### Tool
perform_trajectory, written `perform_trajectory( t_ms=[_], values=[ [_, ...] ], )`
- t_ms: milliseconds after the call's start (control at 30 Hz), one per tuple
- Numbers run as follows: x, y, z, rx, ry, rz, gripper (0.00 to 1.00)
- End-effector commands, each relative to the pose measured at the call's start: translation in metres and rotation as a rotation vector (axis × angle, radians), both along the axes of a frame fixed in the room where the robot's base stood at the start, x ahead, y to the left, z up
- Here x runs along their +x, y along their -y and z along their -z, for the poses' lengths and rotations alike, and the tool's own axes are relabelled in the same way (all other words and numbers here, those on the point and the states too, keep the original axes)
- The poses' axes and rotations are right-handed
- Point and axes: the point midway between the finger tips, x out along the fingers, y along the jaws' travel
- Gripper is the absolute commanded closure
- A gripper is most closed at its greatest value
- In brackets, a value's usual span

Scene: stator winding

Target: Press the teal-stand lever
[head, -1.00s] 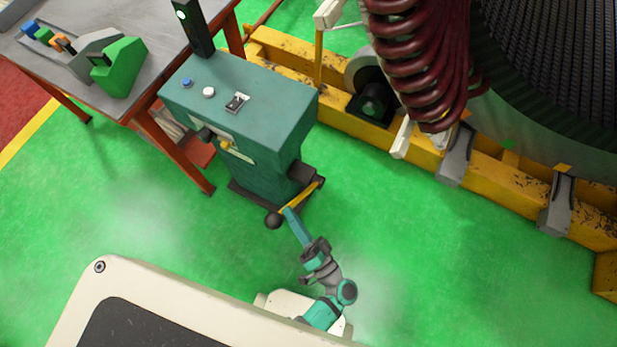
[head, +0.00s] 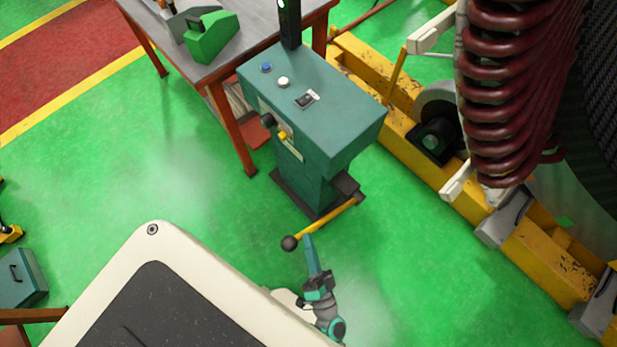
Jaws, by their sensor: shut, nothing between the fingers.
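The teal stand (head: 318,85) is a box-shaped pedestal in the middle of the head view. Its lever (head: 332,217) is a yellow bar low on the stand's near side, ending in a black ball (head: 289,243) to the left. My gripper (head: 309,241) is at the end of my teal arm, just below the lever in the picture and right of the ball. It is shut and appears empty. The fingertips are too small to make out, and I cannot tell whether they touch the lever.
A grey workbench (head: 262,22) with a green device (head: 212,36) stands behind the stand at left. A yellow frame (head: 408,128) carrying a large machine with dark red coils (head: 503,100) is at right. Green floor (head: 190,165) is clear left of the stand.

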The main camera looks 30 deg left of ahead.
Motion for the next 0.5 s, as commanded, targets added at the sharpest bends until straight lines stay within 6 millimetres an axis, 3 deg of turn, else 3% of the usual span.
perform_trajectory(
  t_ms=[33, 167, 500],
  values=[
    [-0.014, -0.006, 0.016, -0.008, -0.047, -0.013, 1.00],
    [-0.013, -0.005, 0.014, -0.008, -0.046, -0.013, 1.00],
    [0.008, 0.010, -0.022, -0.004, -0.012, -0.007, 1.00]
  ],
)
